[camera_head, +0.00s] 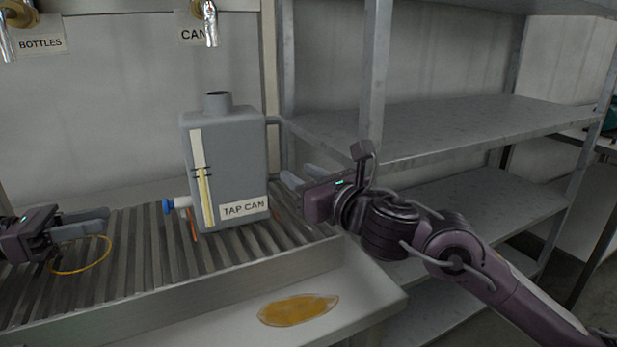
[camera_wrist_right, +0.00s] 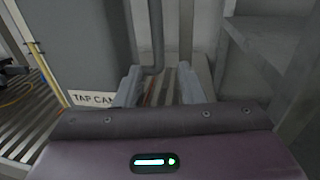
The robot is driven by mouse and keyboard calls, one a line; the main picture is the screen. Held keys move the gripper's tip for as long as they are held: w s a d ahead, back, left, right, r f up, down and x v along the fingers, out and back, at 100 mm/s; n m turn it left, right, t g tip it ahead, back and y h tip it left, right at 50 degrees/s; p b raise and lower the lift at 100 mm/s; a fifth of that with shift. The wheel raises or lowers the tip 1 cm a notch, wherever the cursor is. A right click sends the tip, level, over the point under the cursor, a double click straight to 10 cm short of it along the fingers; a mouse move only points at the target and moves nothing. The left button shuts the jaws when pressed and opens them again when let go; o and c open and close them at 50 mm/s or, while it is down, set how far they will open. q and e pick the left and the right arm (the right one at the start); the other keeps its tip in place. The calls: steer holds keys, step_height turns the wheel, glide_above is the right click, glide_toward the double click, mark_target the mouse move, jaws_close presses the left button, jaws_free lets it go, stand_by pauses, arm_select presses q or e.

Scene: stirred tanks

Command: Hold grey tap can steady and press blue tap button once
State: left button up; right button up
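The grey tap can (camera_head: 228,150) stands upright on the slatted drain rack, with a TAP CAN label and a yellow-filled gauge strip. Its blue tap button (camera_head: 167,206) sticks out low on the left side. The can's side also shows in the right wrist view (camera_wrist_right: 85,45). My right gripper (camera_head: 300,177) is open, just right of the can. In the wrist view its fingers (camera_wrist_right: 160,85) stand apart, with the can's pipe handle (camera_wrist_right: 154,35) ahead between them. My left gripper (camera_head: 106,220) is left of the button, pointing toward it and apart from it; its finger gap is unclear.
A yellow ring (camera_head: 82,268) lies on the drain rack (camera_head: 145,255) by my left gripper. A yellow puddle (camera_head: 298,310) lies on the front ledge. Two taps hang above, labelled BOTTLES and CAN (camera_head: 210,25). Metal shelves (camera_head: 440,130) stand at the right.

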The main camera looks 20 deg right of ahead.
mark_target(286, 166)
steer(key=w, duration=0.2)
steer(key=w+a, duration=0.1)
steer(key=w, duration=0.3)
steer(key=shift+w+a, duration=0.2)
steer(key=shift+a, duration=0.05)
steer(key=shift+c, duration=0.5)
jaws_close()
arm_select(q)
steer(key=shift+c, duration=0.2)
stand_by(1.0)
jaws_close()
stand_by(1.5)
